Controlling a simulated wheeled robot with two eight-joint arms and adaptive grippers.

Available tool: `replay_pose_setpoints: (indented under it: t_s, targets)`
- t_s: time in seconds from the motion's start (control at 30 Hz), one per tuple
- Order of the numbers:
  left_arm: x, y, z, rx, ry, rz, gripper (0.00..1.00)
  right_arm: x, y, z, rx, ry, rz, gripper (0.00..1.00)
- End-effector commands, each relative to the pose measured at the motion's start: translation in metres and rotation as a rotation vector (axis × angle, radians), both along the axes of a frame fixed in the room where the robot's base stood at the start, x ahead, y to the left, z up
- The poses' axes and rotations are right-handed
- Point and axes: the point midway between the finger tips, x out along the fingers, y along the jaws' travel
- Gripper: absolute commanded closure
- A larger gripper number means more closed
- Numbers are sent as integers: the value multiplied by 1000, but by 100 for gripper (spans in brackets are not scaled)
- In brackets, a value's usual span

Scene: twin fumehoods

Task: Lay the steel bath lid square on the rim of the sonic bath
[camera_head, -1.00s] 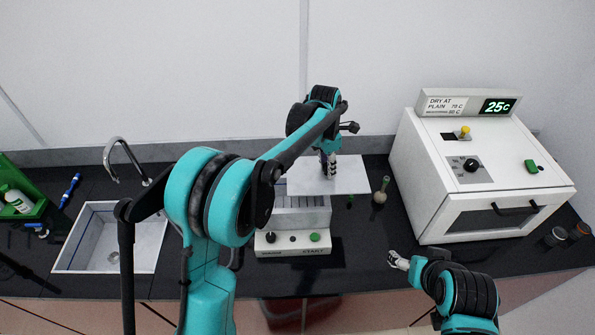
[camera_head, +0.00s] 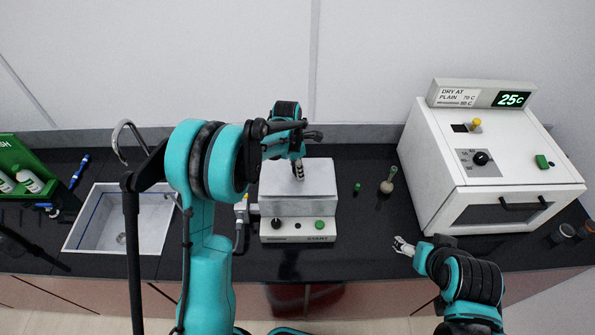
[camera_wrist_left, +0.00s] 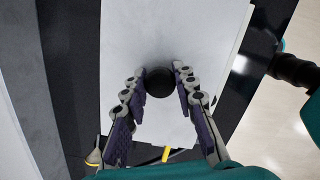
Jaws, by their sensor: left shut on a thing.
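The steel bath lid (camera_head: 320,178) is a pale flat plate with a dark knob (camera_wrist_left: 159,82). It lies over the top of the sonic bath (camera_head: 290,230) and hides the opening. In the head view its edges look nearly in line with the bath's sides. I cannot tell whether it touches the rim or hangs just above it. My left gripper (camera_head: 299,172) is shut on the lid's knob; in the left wrist view its two fingers (camera_wrist_left: 159,90) flank the knob. My right gripper (camera_head: 402,246) is low at the right, away from the bath, with its jaws too small to read.
A flask (camera_head: 387,181) and a small green item (camera_head: 357,187) stand right of the bath. A white drying oven (camera_head: 480,170) is farther right. A sink (camera_head: 120,225) and green rack (camera_head: 35,180) are at the left.

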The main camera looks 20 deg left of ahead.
Motion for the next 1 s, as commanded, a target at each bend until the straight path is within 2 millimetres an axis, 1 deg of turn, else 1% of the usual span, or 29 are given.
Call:
replay_pose_setpoints:
  t_s: [0.03, 0.1, 0.37, 0.5, 0.53, 0.57, 0.6, 0.87, 1.0]
  targets:
    - [1, 0, -7, 0, 0, 0, 100, 0, 0, 0, 0, 0, 0, 26]
    - [0, 0, -12, 0, 0, 0, 100, 0, 0, 1, 0, 0, 0, 26]
    - [0, -1, -13, 0, 0, 0, 100, 0, 0, 0, 0, 0, 0, 26]
    - [0, -1, -18, 0, 0, 0, 100, 0, 0, -5, 0, 0, 0, 26]
    - [0, -1, -17, 0, 0, 0, 65, 0, 0, -3, 0, 0, 0, 26]
    - [0, -1, -16, 0, 0, 0, 57, 0, 0, -3, 0, 0, 0, 26]
    - [0, 0, -16, 0, 0, 0, 52, 0, 0, -3, 0, 0, 0, 26]
    - [0, -1, -16, 0, 0, 0, 52, 0, 0, -2, 0, 0, 0, 26]
    - [0, 0, -8, 0, 0, 0, 52, 0, 0, 2, 0, 0, 0, 26]
